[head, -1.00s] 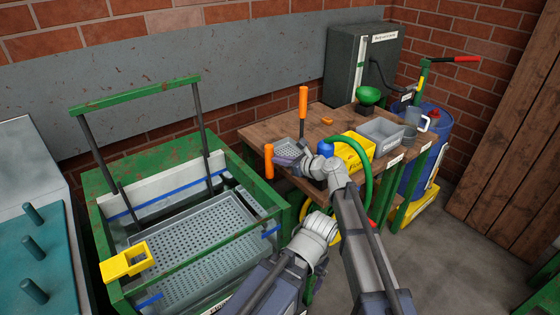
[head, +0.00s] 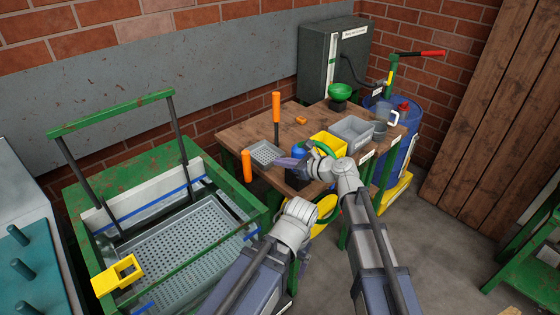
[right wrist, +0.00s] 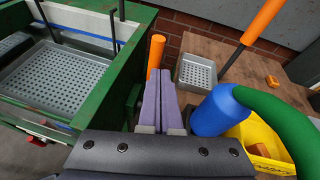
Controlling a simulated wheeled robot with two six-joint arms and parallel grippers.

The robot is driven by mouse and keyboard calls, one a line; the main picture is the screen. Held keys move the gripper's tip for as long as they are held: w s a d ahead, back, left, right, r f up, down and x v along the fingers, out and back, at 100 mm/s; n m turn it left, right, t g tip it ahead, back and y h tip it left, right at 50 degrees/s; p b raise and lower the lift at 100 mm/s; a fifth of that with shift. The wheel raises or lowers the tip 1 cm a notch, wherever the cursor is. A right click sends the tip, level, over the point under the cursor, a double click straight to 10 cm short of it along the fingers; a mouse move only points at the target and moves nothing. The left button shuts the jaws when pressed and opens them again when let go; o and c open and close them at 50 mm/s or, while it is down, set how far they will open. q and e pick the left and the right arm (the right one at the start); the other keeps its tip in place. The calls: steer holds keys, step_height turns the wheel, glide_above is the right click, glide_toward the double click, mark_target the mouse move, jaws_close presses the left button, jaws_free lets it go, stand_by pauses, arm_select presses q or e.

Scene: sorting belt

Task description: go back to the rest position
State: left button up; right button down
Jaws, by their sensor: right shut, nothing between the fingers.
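My right gripper (head: 278,163) reaches over the front edge of the wooden table (head: 236,132), near a small grey perforated tray (head: 265,152) and a blue bottle-like object (head: 298,150). In the right wrist view its two purple-grey fingers (right wrist: 163,92) are pressed together with nothing between them. The perforated tray (right wrist: 196,74) lies beyond the fingertips there, and the blue object (right wrist: 216,112) is to their right. My left gripper is in neither view.
A green-framed wash station (head: 75,190) with a perforated basin stands left. Orange handles (head: 276,106) rise beside the small tray. A blue drum (head: 400,150) stands right.

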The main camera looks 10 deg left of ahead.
steer(key=s+d+f+n+g+h, duration=0.2)
steer(key=s+d+f+n+h, duration=0.25)
steer(key=s+d+n, duration=0.45)
steer(key=s+d+f+n+g+h, duration=0.2)
steer(key=s+d+f+n+h, duration=0.3)
steer(key=d, duration=0.5)
steer(key=s+d+f+n+g+h, duration=0.25)
steer(key=s+d+f+n, duration=0.3)
steer(key=d+n, duration=0.4)
steer(key=s+a+r+n+h+p, duration=0.1)
steer(key=s+a+r+n+p, duration=0.2)
steer(key=s+a, duration=0.3)
steer(key=a+r+p, duration=0.1)
steer(key=a, duration=0.3)
steer(key=shift+s+a+r, duration=0.25)
steer(key=shift+r, duration=0.05)
steer(key=shift+g, duration=0.25)
